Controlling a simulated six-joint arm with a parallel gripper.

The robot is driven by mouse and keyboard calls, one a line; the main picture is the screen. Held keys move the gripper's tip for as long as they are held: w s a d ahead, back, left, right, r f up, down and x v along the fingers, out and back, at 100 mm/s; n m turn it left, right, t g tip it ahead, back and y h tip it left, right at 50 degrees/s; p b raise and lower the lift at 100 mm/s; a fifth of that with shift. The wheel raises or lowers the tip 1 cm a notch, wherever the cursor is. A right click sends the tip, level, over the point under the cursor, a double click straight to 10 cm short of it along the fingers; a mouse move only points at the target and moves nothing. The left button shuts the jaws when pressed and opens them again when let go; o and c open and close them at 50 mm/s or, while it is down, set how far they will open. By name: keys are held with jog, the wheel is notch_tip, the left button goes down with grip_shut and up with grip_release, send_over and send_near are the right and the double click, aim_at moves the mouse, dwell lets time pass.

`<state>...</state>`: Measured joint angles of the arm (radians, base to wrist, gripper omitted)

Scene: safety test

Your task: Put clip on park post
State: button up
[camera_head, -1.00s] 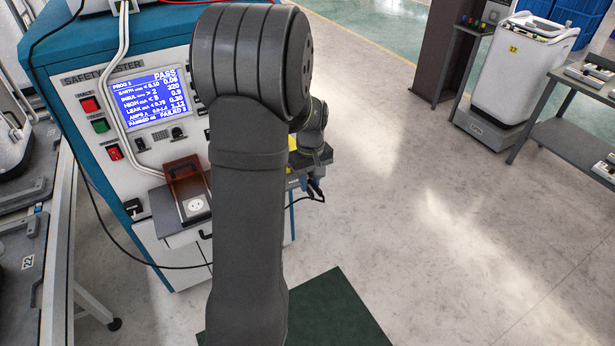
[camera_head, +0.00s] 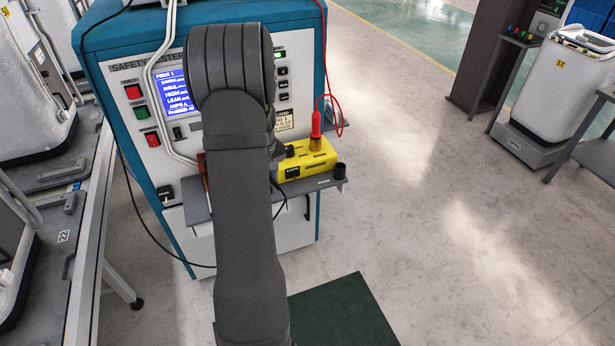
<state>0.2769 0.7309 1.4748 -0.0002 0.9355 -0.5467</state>
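My arm stands across the middle of the view and hides my gripper, so its fingers and anything in them cannot be seen. No clip can be made out. A thin black cable (camera_head: 284,198) shows just right of my arm, below the yellow box (camera_head: 308,160). A short black post (camera_head: 340,170) stands at the right end of the grey shelf (camera_head: 312,185); it may be the park post. A red probe (camera_head: 316,124) stands upright in an orange-brown holder on the yellow box, with a red lead looping up behind it.
The blue and white safety tester (camera_head: 135,85) stands behind my arm, its screen (camera_head: 178,90) partly covered. A bench (camera_head: 85,225) with white appliances is at left. A white machine (camera_head: 565,85) stands at far right. The floor (camera_head: 450,200) to the right is clear.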

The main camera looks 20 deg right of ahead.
jog(key=w+a+f, duration=0.1)
jog(key=a, duration=0.4)
jog(key=w+a+f+n, duration=0.1)
jog(key=w+a, duration=0.1)
jog(key=a, duration=0.2)
jog(key=w+a+f+n, duration=0.1)
jog(key=w+a, duration=0.1)
jog(key=a, duration=0.3)
jog(key=shift+a+f, duration=0.1)
jog(key=shift+a, duration=0.2)
jog(key=w+a+f+n, duration=0.2)
jog(key=a+f, duration=0.1)
jog(key=a, duration=0.6)
jog(key=w+a+f+n, duration=0.1)
jog(key=a+f+n, duration=0.15)
jog(key=a, duration=0.65)
jog(key=s+a+f+m, duration=0.1)
jog(key=s+f+m, duration=0.4)
jog(key=m, duration=0.5)
jog(key=w, duration=0.6)
jog(key=shift+w+a+f, duration=0.15)
jog(key=shift+w+f, duration=0.15)
jog(key=shift+f, duration=0.15)
jog(key=shift+w+n, duration=0.25)
jog(key=shift+w, duration=0.3)
jog(key=shift+w, duration=0.6)
jog(key=shift+w, duration=0.1)
jog(key=shift+w, duration=0.45)
